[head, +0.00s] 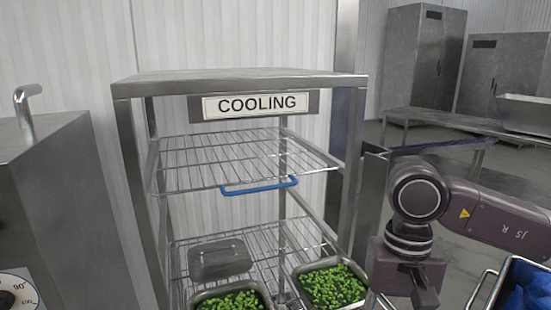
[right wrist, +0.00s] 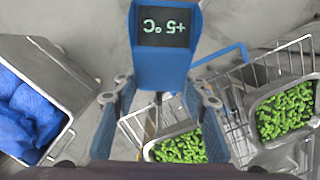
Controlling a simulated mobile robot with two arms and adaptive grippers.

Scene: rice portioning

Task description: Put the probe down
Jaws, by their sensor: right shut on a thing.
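The probe (right wrist: 165,68) is a blue hand-held unit with a dark display that reads +5°C, upside down in the right wrist view. My right gripper (right wrist: 160,100) is shut on it, with a finger on either side. In the head view my right gripper (head: 412,285) hangs at the right of the cooling rack, its fingertips cut off by the lower edge. The probe cannot be made out in the head view. My left gripper is not in view.
The cooling rack (head: 240,77) has wire shelves and a blue handle (head: 258,187). A steel bin with blue contents (right wrist: 30,105) stands nearby. A steel table (head: 460,122) is behind.

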